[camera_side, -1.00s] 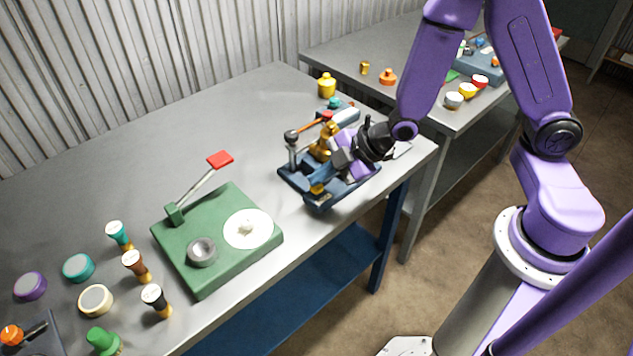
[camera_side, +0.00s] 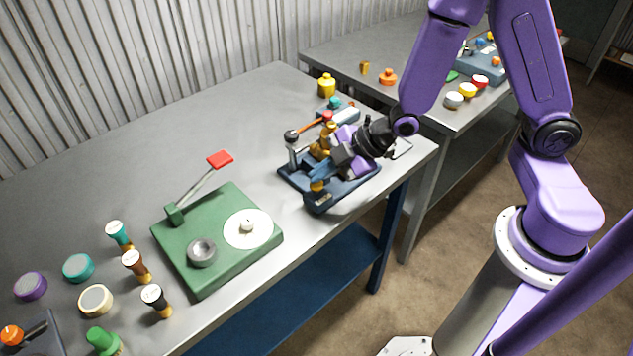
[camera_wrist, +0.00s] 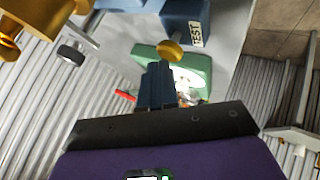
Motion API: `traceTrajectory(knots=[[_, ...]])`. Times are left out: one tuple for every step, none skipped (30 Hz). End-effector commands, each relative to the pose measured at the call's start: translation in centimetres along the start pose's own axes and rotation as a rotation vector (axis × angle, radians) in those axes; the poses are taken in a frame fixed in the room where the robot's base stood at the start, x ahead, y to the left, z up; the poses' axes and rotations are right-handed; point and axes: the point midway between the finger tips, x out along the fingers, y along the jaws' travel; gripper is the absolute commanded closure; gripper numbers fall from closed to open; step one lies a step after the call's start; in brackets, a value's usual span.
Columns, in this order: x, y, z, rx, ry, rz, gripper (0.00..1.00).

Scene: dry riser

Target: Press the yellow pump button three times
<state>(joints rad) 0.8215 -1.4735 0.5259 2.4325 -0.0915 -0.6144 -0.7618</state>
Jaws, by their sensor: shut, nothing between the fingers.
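The yellow pump button (camera_side: 317,185) is at the front end of the dark blue pump base (camera_side: 325,204), near the table's front edge. In the wrist view the yellow button (camera_wrist: 170,50) shows just beyond my fingertips, beside a blue block face labelled TEST (camera_wrist: 196,33). My gripper (camera_side: 320,170) is shut and empty, with its blue fingers just above the button in the side view. In the wrist view my fingers (camera_wrist: 159,68) are together, and the button looks apart from them. The exact gap is hard to tell.
Brass fittings and a lever with a black knob (camera_side: 291,135) stand on the pump base close to my fingers. A green plate (camera_side: 195,275) with a red-handled lever lies to the left. A yellow bottle (camera_side: 327,86) stands behind. Bare table lies between the green plate and the wall.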

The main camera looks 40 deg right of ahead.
Motion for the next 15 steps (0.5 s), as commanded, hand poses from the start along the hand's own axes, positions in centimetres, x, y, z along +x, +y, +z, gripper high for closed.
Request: traceTrajectory(knots=[[-0.22,0.18,-0.2,0.0,0.002,0.002,1.0],[-0.33,0.25,-0.29,-0.001,0.003,0.002,1.0],[-0.45,0.32,-0.38,-0.001,0.003,0.001,1.0],[-0.53,0.36,-0.43,-0.001,0.002,0.001,1.0],[-0.6,0.4,-0.48,-0.001,0.002,0.001,1.0],[-0.68,0.45,-0.53,-0.001,0.002,0.001,1.0],[-0.72,0.48,-0.56,-0.001,0.002,0.001,1.0],[-0.75,0.5,-0.58,-0.001,0.002,0.001,1.0],[-0.76,0.52,-0.59,-0.001,0.002,0.001,1.0],[-0.77,0.52,-0.59,-0.001,0.002,0.001,1.0],[-0.77,0.52,-0.59,-0.001,0.002,0.001,1.0],[-0.76,0.52,-0.59,-0.001,0.002,0.001,1.0],[-0.76,0.52,-0.59,-0.001,0.002,0.001,1.0],[-0.76,0.52,-0.59,-0.001,0.002,0.001,1.0],[-0.76,0.52,-0.59,-0.001,0.002,0.001,1.0]])
